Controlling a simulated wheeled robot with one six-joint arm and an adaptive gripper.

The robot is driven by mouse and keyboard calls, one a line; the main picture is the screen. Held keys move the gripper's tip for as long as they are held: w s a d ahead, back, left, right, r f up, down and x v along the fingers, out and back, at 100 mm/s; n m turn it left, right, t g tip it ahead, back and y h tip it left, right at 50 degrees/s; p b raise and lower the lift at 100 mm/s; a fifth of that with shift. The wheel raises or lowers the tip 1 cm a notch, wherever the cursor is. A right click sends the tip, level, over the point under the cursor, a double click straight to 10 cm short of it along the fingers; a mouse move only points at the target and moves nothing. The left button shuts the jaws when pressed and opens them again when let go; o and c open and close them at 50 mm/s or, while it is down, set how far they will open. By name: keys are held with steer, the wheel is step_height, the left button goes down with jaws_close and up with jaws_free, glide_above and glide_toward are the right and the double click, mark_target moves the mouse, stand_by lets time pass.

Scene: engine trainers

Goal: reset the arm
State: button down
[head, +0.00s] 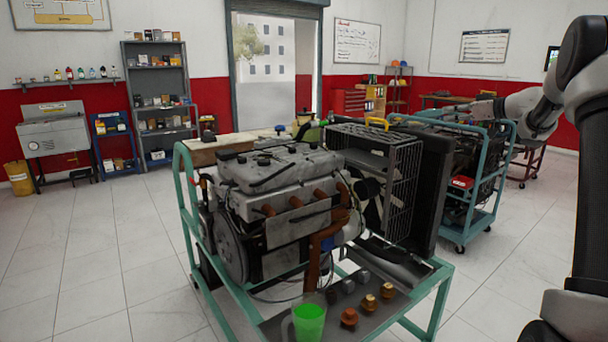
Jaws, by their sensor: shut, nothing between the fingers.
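My arm rises along the right edge of the head view and bends over at the top right. Its grey wrist reaches left, in front of the second engine stand. My gripper (472,110) is at the end of that wrist, small and seen from the side against the stand's clutter. It is shut and holds nothing. It is above and to the right of the near engine (282,190), apart from it. The exact fingertips are hard to make out.
The near engine sits on a green wheeled stand (437,305) with a radiator (432,190). A green cup (309,321) and several caps (349,318) stand on its front tray. A second teal stand (482,218) is behind, at right. Open tiled floor lies at left.

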steer(key=d+f+m+t+h, duration=0.1)
steer(key=d+f+m+h, duration=0.1)
steer(key=d+f+h, duration=0.3)
steer(key=d+f+m+h, duration=0.1)
steer(key=d+f+h, duration=0.15)
steer(key=d, duration=0.55)
steer(key=s+d+f+m+g+h, duration=0.1)
steer(key=s+d+m+g+h, duration=0.15)
steer(key=s, duration=0.35)
steer(key=s+d+f+m+g+h, duration=0.1)
steer(key=s+d+m+g+h, duration=0.1)
steer(key=s+h, duration=0.3)
steer(key=s+a+f+m+g+y, duration=0.1)
steer(key=s+a+g, duration=0.35)
steer(key=s, duration=0.85)
steer(key=s+a+f+g+y, duration=0.1)
steer(key=s+a+f, duration=0.1)
steer(key=s+a, duration=0.85)
steer(key=s+a+r+n+y, duration=0.1)
steer(key=s+a+y, duration=0.1)
steer(key=s+a, duration=0.5)
steer(key=s+a+r+t+y, duration=0.1)
steer(key=s+a+y, duration=0.1)
steer(key=s+a, duration=0.5)
steer(key=s, duration=0.5)
steer(key=shift+s+a+n, duration=0.15)
steer(key=shift+n, duration=0.2)
